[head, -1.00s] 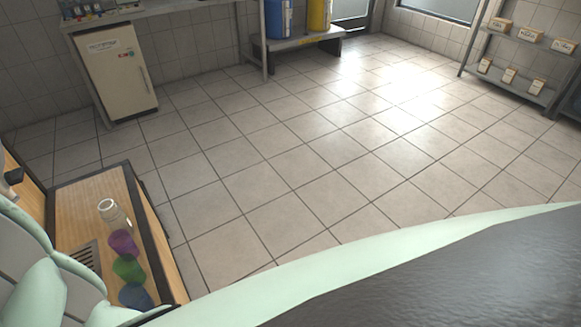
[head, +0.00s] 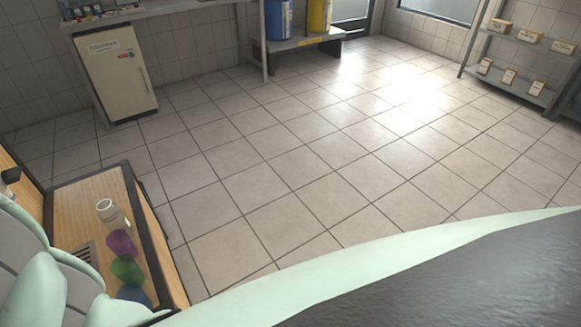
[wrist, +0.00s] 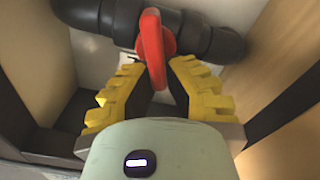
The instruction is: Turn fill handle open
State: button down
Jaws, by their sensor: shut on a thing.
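In the wrist view a red handle (wrist: 152,48) stands upright on a dark pipe (wrist: 205,40) that runs across the top of the picture. My gripper (wrist: 153,72) has yellow ridged fingers on both sides of the handle and is shut on it. The handle's lower end lies between the fingertips. In the head view my arm fills the lower left corner. The gripper and the handle do not show there.
A wooden panel stands close on the right in the wrist view. In the head view a wooden rack top (head: 85,205) carries a clear bottle (head: 112,215) and purple, green and blue cups. A white fridge (head: 117,75) stands at the back; the tiled floor is clear.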

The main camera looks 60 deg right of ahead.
jog(key=shift+s+a+f+n+b, duration=0.1)
jog(key=shift+s+f+n+b, duration=0.25)
jog(key=shift+n+b, duration=1.5)
jog(key=shift+s+a+f+n+b, duration=0.1)
jog(key=shift+f+n+b, duration=0.75)
jog(key=shift+n, duration=1.65)
jog(key=shift+s+a+f+n+b, duration=0.15)
jog(key=shift+s+n+b, duration=0.1)
jog(key=shift+n+b, duration=1.75)
jog(key=shift+d+n, duration=0.1)
jog(key=shift+n, duration=0.25)
jog(key=c, duration=1)
grip_release()
jog(key=shift+r, duration=0.1)
jog(key=shift+r+p, duration=0.15)
jog(key=shift+p, duration=0.25)
